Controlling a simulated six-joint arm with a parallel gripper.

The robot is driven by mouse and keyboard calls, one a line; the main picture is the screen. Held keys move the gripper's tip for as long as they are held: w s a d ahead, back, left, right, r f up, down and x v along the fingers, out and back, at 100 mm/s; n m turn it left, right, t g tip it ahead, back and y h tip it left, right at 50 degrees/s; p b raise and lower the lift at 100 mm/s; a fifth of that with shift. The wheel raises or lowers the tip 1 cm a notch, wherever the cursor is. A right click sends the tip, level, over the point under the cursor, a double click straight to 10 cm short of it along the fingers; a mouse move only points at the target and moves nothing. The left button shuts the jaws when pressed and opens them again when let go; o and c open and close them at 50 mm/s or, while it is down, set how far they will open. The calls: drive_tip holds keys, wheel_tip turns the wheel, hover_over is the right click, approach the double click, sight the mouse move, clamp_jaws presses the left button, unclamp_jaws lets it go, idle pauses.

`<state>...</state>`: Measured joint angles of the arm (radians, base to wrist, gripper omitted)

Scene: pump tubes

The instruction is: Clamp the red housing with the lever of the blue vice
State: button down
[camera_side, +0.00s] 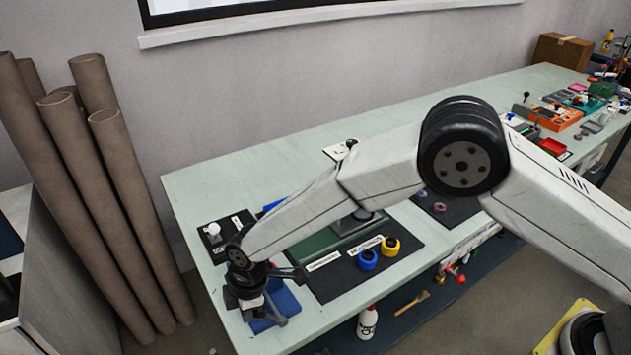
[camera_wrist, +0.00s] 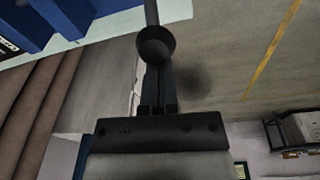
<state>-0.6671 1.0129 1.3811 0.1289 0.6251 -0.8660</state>
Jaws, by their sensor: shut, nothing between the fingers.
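The blue vice (camera_side: 286,302) is at the near left edge of the table, partly hidden behind my wrist. Blue parts (camera_wrist: 75,15) also show at the upper left of the wrist view. My gripper (camera_side: 274,318) is low in front of the vice, its fingers shut and empty. In the wrist view, a dark rod with a round ball knob (camera_wrist: 155,45), which looks like the vice lever, lies in line with my gripper (camera_wrist: 157,95). Whether they touch cannot be told. I cannot make out the red housing; it may be hidden behind my wrist or the vice.
A small board with a white knob (camera_side: 213,229) lies behind my wrist. Brown tubes (camera_side: 130,190) stand left of the table. The table's back left is clear.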

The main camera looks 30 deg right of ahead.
drive_tip(key=shift+d+f, duration=0.15)
drive_tip(key=shift+f, duration=0.05)
drive_tip(key=shift+a, duration=2.1)
wheel_tip(320, 180, up, 10)
drive_tip(key=d, duration=0.1)
drive_tip(key=shift+d+f, duration=0.2)
drive_tip(key=shift+d, duration=0.2)
drive_tip(key=d+r+m+t, duration=0.15)
drive_tip(key=d+m, duration=0.25)
drive_tip(key=d, duration=0.7)
drive_tip(key=d+r+m, duration=0.3)
drive_tip(key=d+m, duration=0.1)
drive_tip(key=d, duration=0.6)
drive_tip(key=s+d+m+h, duration=0.1)
drive_tip(key=s+d+m, duration=0.7)
drive_tip(key=s+d, duration=0.7)
drive_tip(key=shift+d, duration=1)
drive_tip(key=shift+t, duration=0.25)
